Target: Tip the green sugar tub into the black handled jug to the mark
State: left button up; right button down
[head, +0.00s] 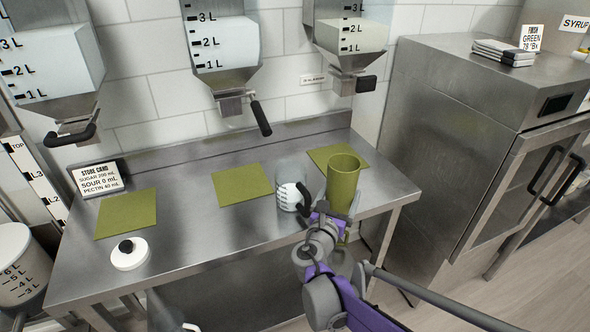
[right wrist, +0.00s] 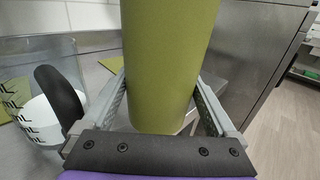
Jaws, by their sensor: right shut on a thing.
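The green sugar tub (head: 343,185) is near the right end of the steel table, roughly upright, with its open rim up. My right gripper (head: 332,215) is shut on it; in the right wrist view the fingers (right wrist: 160,100) lie on both sides of the tub (right wrist: 168,60). The tub's contents are hidden. The clear jug (head: 289,188) with a black handle stands just left of the tub, apart from it. It holds white material in its lower part and also shows in the right wrist view (right wrist: 28,70).
Green mats (head: 242,185) lie on the table (head: 200,230). A white lid (head: 130,256) with a black knob lies at the front left. A store card (head: 98,178) stands at the back left. Hoppers (head: 222,45) with levers hang above the table. A steel cabinet (head: 450,130) stands at the right.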

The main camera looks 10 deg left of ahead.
notch_tip(320, 180, up, 3)
jog(key=shift+r+p, duration=0.15)
jog(key=shift+p, duration=0.7)
jog(key=shift+s+d, duration=0.25)
jog(key=shift+s, duration=1.75)
jog(key=shift+s+d, duration=0.2)
jog(key=shift+s, duration=1.8)
